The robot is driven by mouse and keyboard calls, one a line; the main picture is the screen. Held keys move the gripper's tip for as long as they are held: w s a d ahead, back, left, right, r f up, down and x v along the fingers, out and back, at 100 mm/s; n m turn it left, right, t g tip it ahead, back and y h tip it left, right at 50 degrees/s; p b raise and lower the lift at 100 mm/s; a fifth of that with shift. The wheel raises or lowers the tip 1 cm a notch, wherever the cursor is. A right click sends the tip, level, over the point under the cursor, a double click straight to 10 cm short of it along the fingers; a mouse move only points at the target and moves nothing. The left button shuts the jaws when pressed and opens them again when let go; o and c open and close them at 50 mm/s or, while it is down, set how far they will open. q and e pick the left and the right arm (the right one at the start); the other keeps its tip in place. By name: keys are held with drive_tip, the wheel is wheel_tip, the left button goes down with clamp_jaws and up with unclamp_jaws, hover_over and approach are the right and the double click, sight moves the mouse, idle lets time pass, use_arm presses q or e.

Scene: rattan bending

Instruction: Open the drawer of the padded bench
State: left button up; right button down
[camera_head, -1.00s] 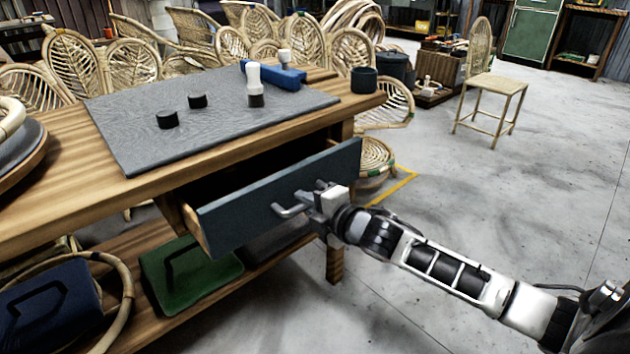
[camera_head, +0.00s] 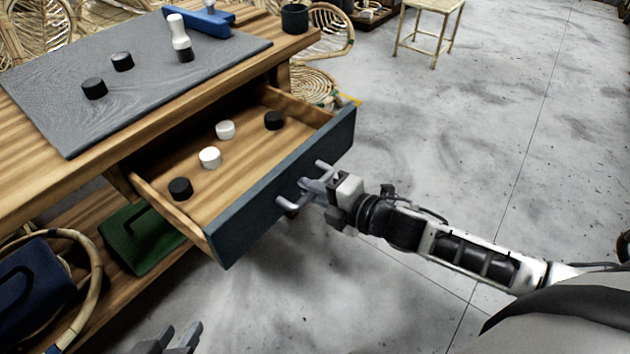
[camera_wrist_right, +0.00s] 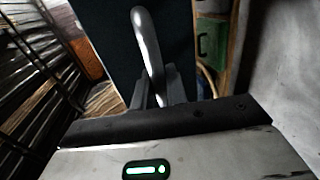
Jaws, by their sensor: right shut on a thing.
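The padded bench has a grey mat (camera_head: 130,75) on its wooden top. Its drawer (camera_head: 285,193) has a dark blue-grey front and stands well out from the bench. Two white and two dark short cylinders lie inside on the wooden bottom. My right gripper (camera_head: 312,188) is shut on the drawer's metal bar handle (camera_head: 288,204). In the right wrist view the handle (camera_wrist_right: 147,40) rises from between the fingers. My left gripper (camera_head: 178,340) shows only its finger ends at the bottom edge, apart from the drawer; its fingers have a gap between them.
On the mat stand two black cylinders (camera_head: 95,88), a white-and-black tool (camera_head: 180,38) and a blue block tool (camera_head: 205,20). A dark cup (camera_head: 295,18) stands at the bench corner. A green case (camera_head: 140,235) lies on the lower shelf.

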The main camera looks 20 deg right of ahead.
use_arm(q)
drive_tip(key=shift+r, duration=0.1)
use_arm(e)
drive_tip(key=c, duration=1.5)
unclamp_jaws()
drive_tip(key=shift+o, duration=0.2)
drive_tip(key=shift+s+d, duration=0.1)
drive_tip(key=shift+s, duration=0.05)
